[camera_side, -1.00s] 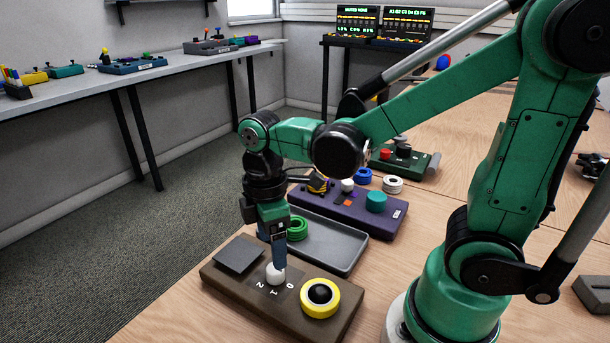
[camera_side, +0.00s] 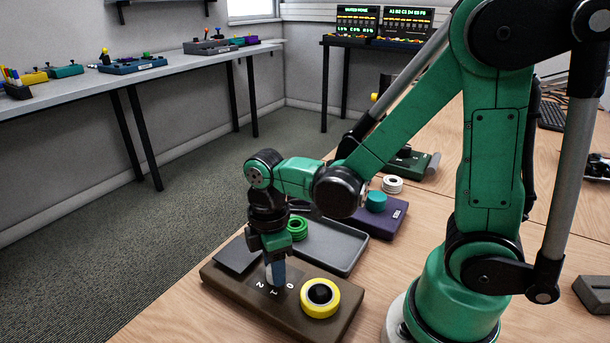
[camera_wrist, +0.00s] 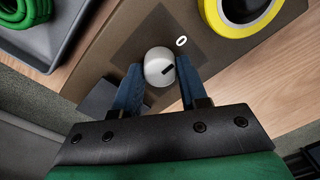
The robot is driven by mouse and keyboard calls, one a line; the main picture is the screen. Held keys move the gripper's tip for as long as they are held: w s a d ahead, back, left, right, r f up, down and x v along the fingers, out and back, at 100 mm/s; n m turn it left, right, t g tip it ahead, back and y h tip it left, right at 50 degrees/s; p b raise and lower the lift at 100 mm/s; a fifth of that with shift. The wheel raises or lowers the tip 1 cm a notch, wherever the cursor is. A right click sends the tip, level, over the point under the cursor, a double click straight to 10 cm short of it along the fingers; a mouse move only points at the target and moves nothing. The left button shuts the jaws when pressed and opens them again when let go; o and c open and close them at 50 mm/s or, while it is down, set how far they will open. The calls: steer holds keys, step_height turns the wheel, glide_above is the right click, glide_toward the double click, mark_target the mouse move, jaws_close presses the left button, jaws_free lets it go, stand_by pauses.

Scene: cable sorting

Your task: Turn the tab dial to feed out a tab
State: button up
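A brown box (camera_side: 225,280) on the table bears a white dial (camera_wrist: 158,67) with a black mark, and the digits 0, 1 and 2 are printed beside it. In the wrist view the mark points roughly toward the 0 (camera_wrist: 181,41). My gripper (camera_side: 277,280) is low over the box, its blue fingers (camera_wrist: 160,75) on either side of the dial. The fingers are very close to the dial; I cannot tell whether they press on it. In the side view the fingers hide most of the dial. A yellow-ringed black button (camera_side: 320,297) sits to its right.
A dark square plate (camera_side: 238,256) is on the box's left end. Behind the box is a grey tray (camera_side: 345,240) with a green coil (camera_side: 297,229). A purple box (camera_side: 388,224) with a teal knob (camera_side: 376,202) stands farther back, partly hidden by my arm. White rings (camera_side: 392,184) lie beyond.

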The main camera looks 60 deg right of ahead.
jaws_close()
steer(key=m, duration=0.5)
steer(key=shift+m, duration=0.3)
steer(key=m, duration=0.5)
steer(key=shift+m, duration=0.7)
steer(key=o, duration=0.8)
jaws_free()
steer(key=shift+r, duration=0.1)
